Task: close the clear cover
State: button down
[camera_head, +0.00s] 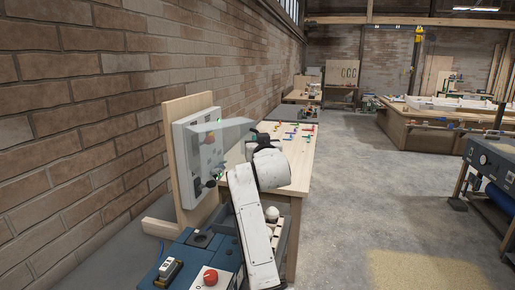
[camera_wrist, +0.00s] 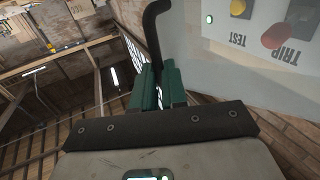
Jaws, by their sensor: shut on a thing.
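The clear cover (camera_head: 222,132) stands out from the grey control panel (camera_head: 187,150), open, with its free edge toward the right. My gripper (camera_head: 255,131) is at that free edge. In the wrist view the green fingertips (camera_wrist: 158,84) are shut on a black curved handle (camera_wrist: 155,35), which appears to be the cover's handle. The panel's corner (camera_wrist: 235,55) shows there, with a yellow button, a red knob and the words TRIP and TEST. My gripper partly hides the cover's edge in the head view.
The panel is fixed to an upright wooden board (camera_head: 178,108) beside the brick wall (camera_head: 100,90). A wooden workbench (camera_head: 298,172) with small coloured items stands behind my arm. Other benches stand farther back.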

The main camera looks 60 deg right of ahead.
jog(key=w+d+n+t+y+b, duration=0.4)
jog(key=w+d+n+t+y, duration=0.1)
jog(key=w+d, duration=0.4)
jog(key=shift+w+d+r+n+y, duration=0.15)
jog(key=shift+w+d+n+y, duration=0.3)
jog(key=shift+y, duration=0.85)
jog(key=shift+w+a, duration=0.1)
jog(key=shift+w, duration=0.05)
jog(key=c, duration=1.2)
grip_release()
jog(key=shift+d, duration=0.3)
jog(key=shift+o, duration=0.2)
jog(key=shift+f, duration=0.2)
jog(key=shift+a, duration=0.15)
